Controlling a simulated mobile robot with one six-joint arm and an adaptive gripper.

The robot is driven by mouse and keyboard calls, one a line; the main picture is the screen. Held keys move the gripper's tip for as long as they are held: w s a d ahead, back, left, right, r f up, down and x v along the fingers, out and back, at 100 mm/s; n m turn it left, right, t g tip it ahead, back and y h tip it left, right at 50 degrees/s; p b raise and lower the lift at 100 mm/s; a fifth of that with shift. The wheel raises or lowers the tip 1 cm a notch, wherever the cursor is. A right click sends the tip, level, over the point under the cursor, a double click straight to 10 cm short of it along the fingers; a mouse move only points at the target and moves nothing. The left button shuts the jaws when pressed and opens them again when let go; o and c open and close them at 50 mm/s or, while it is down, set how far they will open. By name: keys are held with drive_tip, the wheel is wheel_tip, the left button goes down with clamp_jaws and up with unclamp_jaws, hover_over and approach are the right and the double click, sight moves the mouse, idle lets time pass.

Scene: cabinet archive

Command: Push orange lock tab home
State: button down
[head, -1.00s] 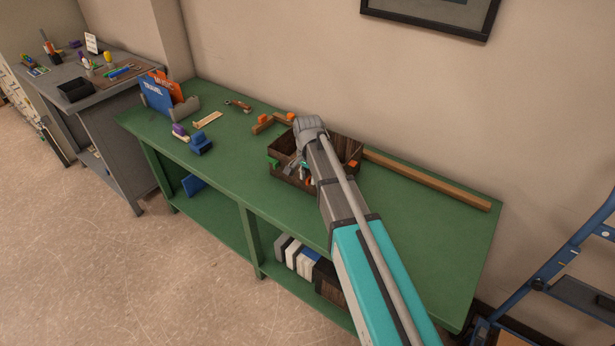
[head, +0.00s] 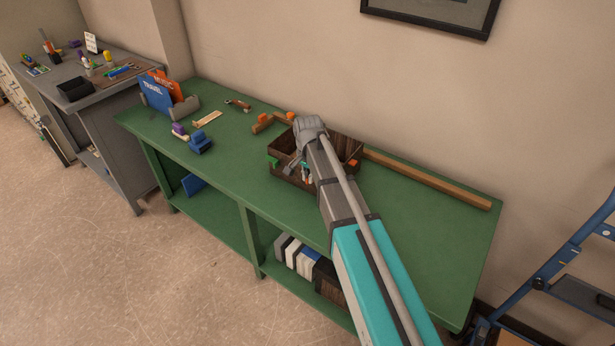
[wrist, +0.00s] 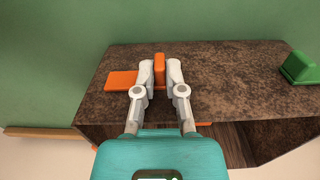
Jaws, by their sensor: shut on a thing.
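The orange lock tab (wrist: 160,70) stands upright from the brown mottled face of a wooden box, between my two fingers in the wrist view. My gripper (wrist: 160,76) is shut on this tab, one pale finger on each side. A flat orange piece (wrist: 121,80) lies just left of the fingers on the same face. A green tab (wrist: 299,67) sits at the right end of the face. In the head view, the dark wooden box (head: 284,177) is on the green bench, and my arm hides much of it and most of the gripper.
A long wooden bar (head: 430,181) lies on the green bench (head: 420,230) along the wall. A blue-and-purple object (head: 199,144), a brown piece with orange ends (head: 268,122) and a folder holder (head: 184,110) stand to the left. A blue ladder (head: 565,255) is at right.

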drive_tip(key=shift+s+d, duration=0.8)
drive_tip(key=shift+d, duration=0.3)
idle(0.6)
drive_tip(key=c, duration=0.7)
unclamp_jaws()
drive_tip(key=shift+r, duration=0.1)
wheel_tip(320, 180, up, 5)
drive_tip(key=p, duration=0.5)
drive_tip(key=s+d+n, duration=0.2)
drive_tip(key=s+d, duration=0.2)
drive_tip(key=s, duration=0.2)
drive_tip(key=s+d+r+n+p, duration=0.1)
drive_tip(key=s+d+n, duration=0.1)
drive_tip(key=s+d, duration=0.2)
drive_tip(key=s+d+r+n+p, duration=0.1)
drive_tip(key=s+d+n, duration=0.2)
drive_tip(key=s, duration=0.5)
drive_tip(key=shift+d, duration=0.45)
